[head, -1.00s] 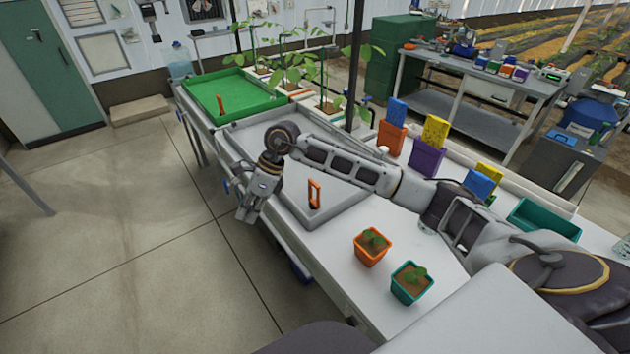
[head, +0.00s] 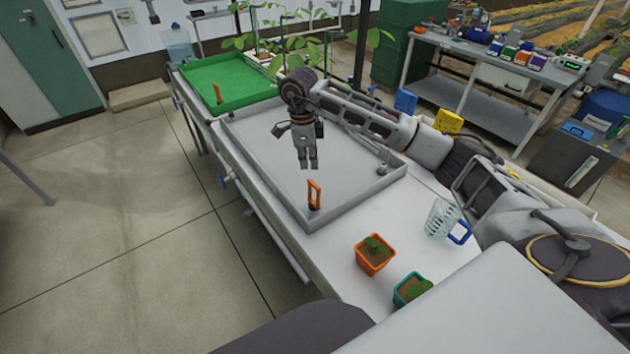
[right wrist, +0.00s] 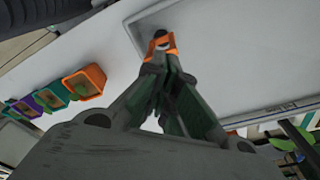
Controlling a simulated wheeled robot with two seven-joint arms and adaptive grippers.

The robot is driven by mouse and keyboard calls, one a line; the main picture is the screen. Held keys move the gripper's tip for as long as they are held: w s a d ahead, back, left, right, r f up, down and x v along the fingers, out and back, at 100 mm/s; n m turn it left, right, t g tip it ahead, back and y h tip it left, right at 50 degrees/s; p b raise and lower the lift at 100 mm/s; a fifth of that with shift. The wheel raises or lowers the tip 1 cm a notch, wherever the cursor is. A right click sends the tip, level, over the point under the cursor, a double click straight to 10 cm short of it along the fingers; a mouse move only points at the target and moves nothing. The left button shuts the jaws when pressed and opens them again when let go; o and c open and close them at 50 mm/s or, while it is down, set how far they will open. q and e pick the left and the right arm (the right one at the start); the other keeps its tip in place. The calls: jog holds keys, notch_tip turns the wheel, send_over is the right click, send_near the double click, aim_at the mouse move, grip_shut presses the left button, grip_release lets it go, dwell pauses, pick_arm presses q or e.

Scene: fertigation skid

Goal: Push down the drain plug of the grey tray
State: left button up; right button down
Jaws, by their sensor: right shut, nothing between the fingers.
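The grey tray (head: 360,190) lies on the white bench in the head view. Its drain plug, with an upright orange handle (head: 314,195) on a dark base, stands in the tray's near corner. My right gripper (head: 308,167) is shut and empty, pointing down above the tray, a little behind the handle in the picture. In the right wrist view the orange handle (right wrist: 165,43) shows just beyond my shut fingertips (right wrist: 160,72), which partly cover it. I cannot tell from this view whether they touch. My left gripper is not in view.
A green tray (head: 250,100) with its own orange handle (head: 218,93) stands at the back left. An orange pot (head: 375,255) and a teal pot (head: 412,289) with seedlings stand in front of the grey tray.

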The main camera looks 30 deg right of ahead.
jog(key=shift+d+r, duration=0.15)
jog(key=shift+d, duration=0.1)
dwell(0.3)
